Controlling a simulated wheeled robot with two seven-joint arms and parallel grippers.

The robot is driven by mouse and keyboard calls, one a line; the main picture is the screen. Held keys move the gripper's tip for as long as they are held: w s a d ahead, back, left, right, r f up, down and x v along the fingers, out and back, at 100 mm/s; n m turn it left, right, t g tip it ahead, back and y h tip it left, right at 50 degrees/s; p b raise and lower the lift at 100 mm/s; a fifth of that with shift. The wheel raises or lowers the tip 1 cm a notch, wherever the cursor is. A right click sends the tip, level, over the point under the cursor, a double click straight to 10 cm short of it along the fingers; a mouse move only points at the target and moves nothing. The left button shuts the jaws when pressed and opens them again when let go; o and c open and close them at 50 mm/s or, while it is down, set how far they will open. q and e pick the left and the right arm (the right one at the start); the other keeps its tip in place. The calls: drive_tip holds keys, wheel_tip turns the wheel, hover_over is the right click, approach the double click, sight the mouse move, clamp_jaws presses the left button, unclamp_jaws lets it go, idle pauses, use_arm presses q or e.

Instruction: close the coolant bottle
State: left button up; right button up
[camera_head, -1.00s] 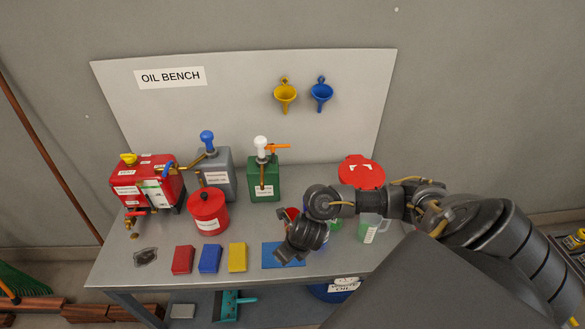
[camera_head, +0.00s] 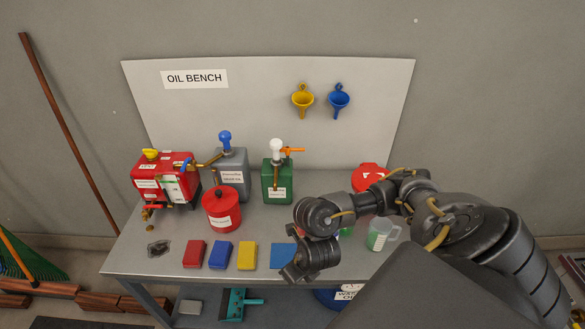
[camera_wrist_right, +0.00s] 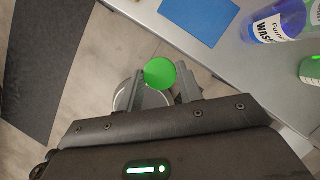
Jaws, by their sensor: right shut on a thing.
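My right gripper (camera_wrist_right: 160,78) is shut on a round green cap (camera_wrist_right: 160,72), held between its fingertips. In the right wrist view, the floor lies beneath it, just off the bench's front edge. In the head view, my right wrist hides the fingers and cap. A green bottle (camera_wrist_right: 312,68) is cut off by the right edge of the wrist view; its top and label cannot be made out. Beside it lies or stands a blue-purple bottle (camera_wrist_right: 272,24) with a partly readable label, "WAS...". A bit of green shows behind my arm in the head view. My left gripper is not in view.
A round grey container (camera_wrist_right: 150,98) is below the cap.

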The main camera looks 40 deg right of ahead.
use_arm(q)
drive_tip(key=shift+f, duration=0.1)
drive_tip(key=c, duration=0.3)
use_arm(e)
drive_tip(key=shift+a+f, duration=0.1)
drive_tip(key=w+a+n+g+y+b, duration=0.2)
drive_tip(key=a+n+b, duration=0.2)
drive_tip(key=a+n, duration=0.5)
drive_tip(key=w+a+n+g+y+b, duration=0.2)
drive_tip(key=a+n+y+b, duration=0.15)
drive_tip(key=a+n, duration=0.45)
use_arm(q)
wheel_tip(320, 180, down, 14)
drive_tip(key=b, duration=0.6)
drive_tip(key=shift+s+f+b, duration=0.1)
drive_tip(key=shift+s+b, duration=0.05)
drive_tip(key=shift+b, duration=0.25)
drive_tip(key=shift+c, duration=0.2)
use_arm(e)
drive_tip(key=s+a+r+n+g+h, duration=0.1)
drive_tip(key=a+r+n+g+h, duration=0.4)
drive_tip(key=n, duration=1.3)
drive_tip(key=shift+a+r+n, duration=0.15)
drive_tip(key=shift+r+n, duration=0.25)
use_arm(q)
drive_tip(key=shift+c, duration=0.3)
use_arm(e)
drive_tip(key=shift+h, duration=0.25)
